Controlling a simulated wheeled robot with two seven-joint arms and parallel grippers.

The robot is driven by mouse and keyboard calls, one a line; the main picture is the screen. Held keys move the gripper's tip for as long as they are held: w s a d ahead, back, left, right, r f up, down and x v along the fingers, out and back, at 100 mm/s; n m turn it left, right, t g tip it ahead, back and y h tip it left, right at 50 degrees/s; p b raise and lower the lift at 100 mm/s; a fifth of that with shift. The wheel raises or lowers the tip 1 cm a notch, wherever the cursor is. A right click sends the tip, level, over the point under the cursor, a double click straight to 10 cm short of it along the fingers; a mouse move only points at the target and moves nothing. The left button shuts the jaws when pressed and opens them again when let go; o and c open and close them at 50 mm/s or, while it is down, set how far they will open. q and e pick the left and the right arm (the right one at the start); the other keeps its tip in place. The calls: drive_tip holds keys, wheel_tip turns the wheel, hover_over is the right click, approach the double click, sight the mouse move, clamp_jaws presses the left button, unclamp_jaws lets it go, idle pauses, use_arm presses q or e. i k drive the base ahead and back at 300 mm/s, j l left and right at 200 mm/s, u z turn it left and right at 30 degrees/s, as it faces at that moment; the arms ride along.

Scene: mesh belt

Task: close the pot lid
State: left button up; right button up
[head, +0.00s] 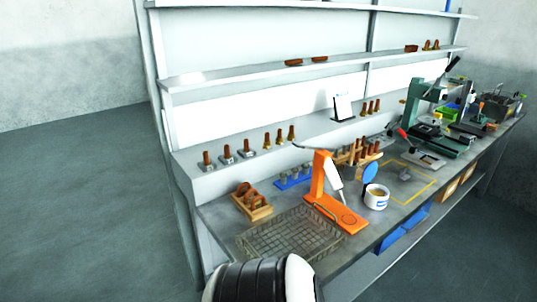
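A small white pot (376,198) with a blue mark on its side stands on the workbench, right of the orange stand. Its top is open and something yellowish shows inside. A round blue disc (370,172) stands tilted up at the pot's back rim and looks like its lid, raised. Whether it is joined to the pot is too small to tell. Neither of my grippers shows; only a black and white part of my own body is at the bottom edge.
The orange stand (335,210) with a white upright part is just left of the pot. A wire mesh basket (290,236) lies nearer, and a wooden box (251,204) sits behind it. A green press (424,110) is farther right. Bench right of the pot, around a yellow outline (424,194), is fairly clear.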

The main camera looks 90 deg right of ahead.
sight(369, 172)
drive_tip(key=i+z, duration=0.35)
drive_tip(key=z, duration=0.15)
drive_tip(key=i+j+z, duration=0.2)
drive_tip(key=i+z, duration=0.45)
drive_tip(key=z, duration=0.3)
drive_tip(key=i+z, duration=0.2)
drive_tip(key=z, duration=0.25)
drive_tip(key=i+z, duration=0.2)
drive_tip(key=z, duration=0.3)
drive_tip(key=i+j+z, duration=0.15)
drive_tip(key=z, duration=0.3)
drive_tip(key=i+j+z, duration=0.1)
drive_tip(key=j+z, duration=0.15)
drive_tip(key=z, duration=0.25)
drive_tip(key=i+j+z, duration=0.2)
drive_tip(key=z, duration=0.25)
drive_tip(key=i+j+z, duration=0.1)
drive_tip(key=j+z, duration=1.25)
drive_tip(key=l+z, duration=0.25)
drive_tip(key=l, duration=0.4)
drive_tip(key=i, duration=0.05)
